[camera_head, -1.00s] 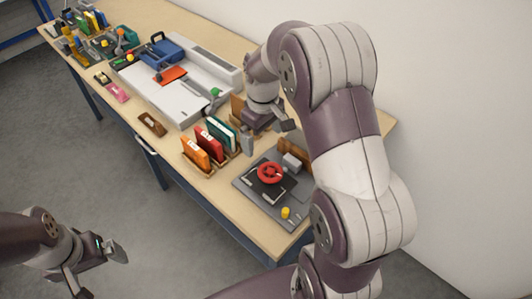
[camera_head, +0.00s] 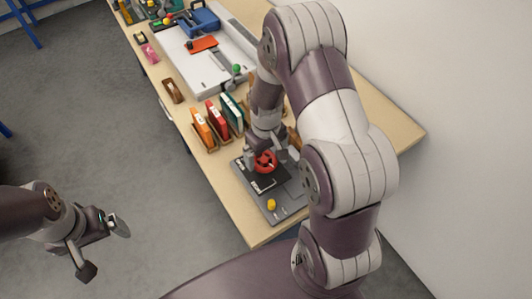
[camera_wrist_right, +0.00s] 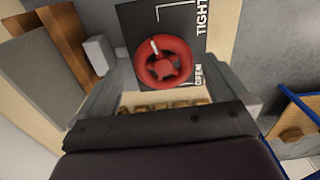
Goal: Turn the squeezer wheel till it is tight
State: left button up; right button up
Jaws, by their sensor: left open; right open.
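The red squeezer wheel (camera_head: 265,162) sits on a dark plate on the grey base (camera_head: 250,180) near the table's front corner. In the right wrist view the wheel (camera_wrist_right: 178,72) lies ahead between the fingers, with a pale mark at its upper left. The words TIGHT and OPEN stand on the black plate (camera_wrist_right: 132,25) to its right. My right gripper (camera_head: 270,153) is open above and around the wheel; contact cannot be told. Its fingers show in the wrist view (camera_wrist_right: 168,90). My left gripper (camera_head: 104,249) is open and empty over the floor.
Orange, red and green books (camera_head: 231,112) stand in a rack just behind the base. A yellow knob (camera_head: 271,204) is on the base's front. A white tray (camera_head: 205,72) and a brown tape dispenser (camera_head: 172,91) are further back. A wall borders the right.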

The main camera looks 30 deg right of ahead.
jog(key=shift+f, duration=0.55)
jog(key=shift+w+a+f, duration=0.15)
jog(key=shift+a+f, duration=0.15)
jog(key=shift+a, duration=0.05)
pick_arm(q)
jog(key=shift+w+a, duration=0.1)
jog(key=shift+a, duration=0.2)
pick_arm(e)
jog(key=shift+d, duration=0.1)
